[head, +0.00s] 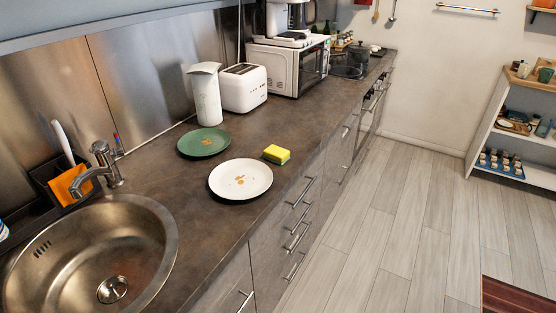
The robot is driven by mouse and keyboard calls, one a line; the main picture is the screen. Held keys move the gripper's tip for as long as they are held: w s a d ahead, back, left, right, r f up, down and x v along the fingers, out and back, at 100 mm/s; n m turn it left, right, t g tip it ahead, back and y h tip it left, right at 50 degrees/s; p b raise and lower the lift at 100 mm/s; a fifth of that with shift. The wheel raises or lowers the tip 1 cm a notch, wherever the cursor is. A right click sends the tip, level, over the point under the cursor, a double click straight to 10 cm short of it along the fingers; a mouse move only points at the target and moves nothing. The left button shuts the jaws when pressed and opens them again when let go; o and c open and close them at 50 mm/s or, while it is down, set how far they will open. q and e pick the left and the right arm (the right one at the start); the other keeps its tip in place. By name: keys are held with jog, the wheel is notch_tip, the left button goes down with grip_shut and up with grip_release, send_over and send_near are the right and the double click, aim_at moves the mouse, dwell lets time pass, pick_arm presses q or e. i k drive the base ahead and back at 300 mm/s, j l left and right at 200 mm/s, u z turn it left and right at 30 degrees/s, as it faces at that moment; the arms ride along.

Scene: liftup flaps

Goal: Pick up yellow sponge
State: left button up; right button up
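A yellow sponge (277,154) with a green scrub layer lies on the brown countertop (318,128), near its front edge. It is just behind and to the right of a white plate (240,179) with brown food bits on it, apart from the plate. Neither of my grippers shows in the head view, and nothing is touching the sponge.
A green plate (203,142) with crumbs lies behind the white plate. A white jug (205,95), a toaster (243,88) and a microwave (289,66) stand along the wall. A round sink (90,250) with a faucet (104,160) is at the left. Drawer handles (299,214) stick out below the counter.

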aim_at(279, 155)
jog(key=i+l+z, duration=0.2)
jog(key=i+l, duration=0.15)
jog(key=i, duration=0.15)
jog(key=i+l+z, duration=0.15)
jog(key=i, duration=0.4)
jog(key=l, duration=0.1)
